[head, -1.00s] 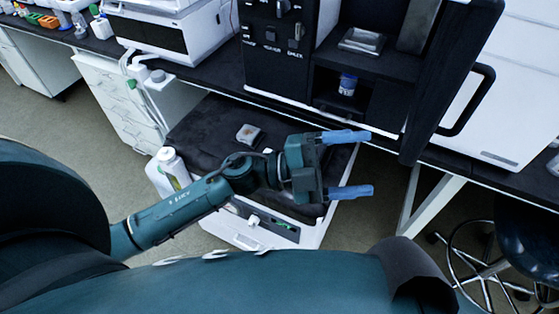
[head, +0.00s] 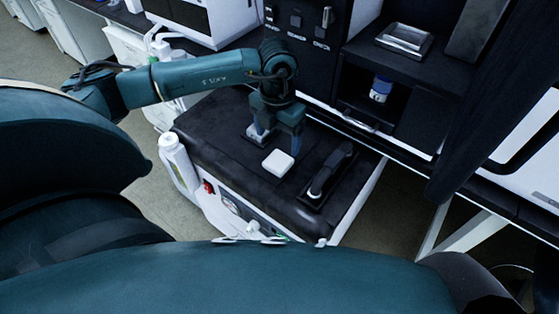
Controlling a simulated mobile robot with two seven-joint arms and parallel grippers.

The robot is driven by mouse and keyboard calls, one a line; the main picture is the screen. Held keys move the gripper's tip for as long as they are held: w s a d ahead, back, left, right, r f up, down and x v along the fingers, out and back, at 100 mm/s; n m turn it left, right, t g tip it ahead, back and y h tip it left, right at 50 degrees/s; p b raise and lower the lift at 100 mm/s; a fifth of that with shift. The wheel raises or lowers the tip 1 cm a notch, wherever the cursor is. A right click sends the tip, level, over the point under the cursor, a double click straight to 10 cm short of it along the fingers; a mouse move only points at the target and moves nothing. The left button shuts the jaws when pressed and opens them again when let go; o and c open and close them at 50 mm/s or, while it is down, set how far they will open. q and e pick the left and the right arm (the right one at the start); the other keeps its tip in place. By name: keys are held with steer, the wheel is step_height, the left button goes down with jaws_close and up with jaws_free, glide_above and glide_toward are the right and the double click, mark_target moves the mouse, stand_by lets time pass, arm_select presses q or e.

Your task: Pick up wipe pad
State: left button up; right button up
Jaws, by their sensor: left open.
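A small white square pad (head: 278,163), which looks like the wipe pad, lies flat on the black top of a low cart (head: 218,140). My left gripper (head: 276,141) points down just behind the pad, with its fingers apart and nothing visibly held. Its right fingertip is close to the pad's back right edge; I cannot tell if they touch. A small grey item (head: 252,138) lies by the left finger, partly hidden by it. My right gripper is not in view.
A black tray with a dark handled tool (head: 325,178) lies right of the pad. A white bottle (head: 178,160) stands at the cart's left side. Behind is a black instrument stack holding a blue-labelled bottle (head: 381,88). The cart top's front left is clear.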

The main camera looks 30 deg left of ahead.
arm_select(q)
step_height(320, 180, down, 8)
steer(key=shift+d+r, duration=0.15)
stand_by(0.3)
steer(key=c, duration=1.1)
steer(key=shift+o, duration=0.2)
step_height(320, 180, up, 10)
steer(key=o, duration=0.3)
steer(key=shift+c, duration=1.2)
